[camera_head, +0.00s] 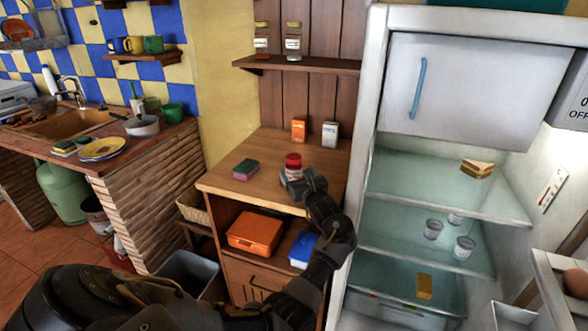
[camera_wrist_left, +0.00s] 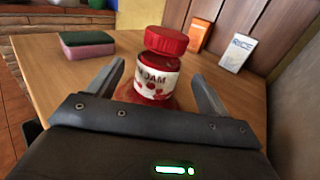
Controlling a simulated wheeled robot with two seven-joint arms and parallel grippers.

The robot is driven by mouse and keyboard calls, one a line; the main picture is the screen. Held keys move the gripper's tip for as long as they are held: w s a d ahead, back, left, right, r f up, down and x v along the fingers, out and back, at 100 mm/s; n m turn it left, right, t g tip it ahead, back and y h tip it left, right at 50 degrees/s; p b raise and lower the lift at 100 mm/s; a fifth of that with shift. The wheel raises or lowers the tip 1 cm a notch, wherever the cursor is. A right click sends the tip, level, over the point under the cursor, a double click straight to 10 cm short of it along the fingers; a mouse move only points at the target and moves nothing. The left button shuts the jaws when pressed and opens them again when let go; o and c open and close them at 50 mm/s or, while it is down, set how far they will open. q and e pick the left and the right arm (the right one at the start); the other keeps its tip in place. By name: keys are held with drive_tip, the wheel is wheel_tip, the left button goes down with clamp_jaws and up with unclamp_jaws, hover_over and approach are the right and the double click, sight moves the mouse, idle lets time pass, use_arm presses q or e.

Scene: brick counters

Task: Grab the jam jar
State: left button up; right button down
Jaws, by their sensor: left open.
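The jam jar (camera_wrist_left: 157,72) has a red lid and a white label reading "JAM". It stands upright on the wooden counter top, and its red lid (camera_head: 293,160) shows in the head view. My left gripper (camera_wrist_left: 157,78) is open, with one finger on each side of the jar. In the head view my left gripper (camera_head: 292,177) hides the lower part of the jar. My right gripper does not show.
A green and pink sponge (camera_head: 246,169) lies left of the jar. An orange box (camera_head: 299,130) and a white rice box (camera_head: 330,134) stand behind it against the planks. A shelf (camera_head: 290,64) hangs above. The open fridge (camera_head: 360,222) stands to the right.

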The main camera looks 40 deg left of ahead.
sight(292, 165)
use_arm(q)
drive_tip(key=shift+w+a+r, duration=0.15)
drive_tip(key=shift+w+a, duration=0.05)
drive_tip(key=shift+a, duration=0.15)
drive_tip(key=p+x, duration=0.1)
drive_tip(key=x, duration=0.3)
drive_tip(key=shift+w+a, duration=0.15)
drive_tip(key=shift+a, duration=0.15)
drive_tip(key=shift+w+a, duration=0.1)
drive_tip(key=c, duration=1.3)
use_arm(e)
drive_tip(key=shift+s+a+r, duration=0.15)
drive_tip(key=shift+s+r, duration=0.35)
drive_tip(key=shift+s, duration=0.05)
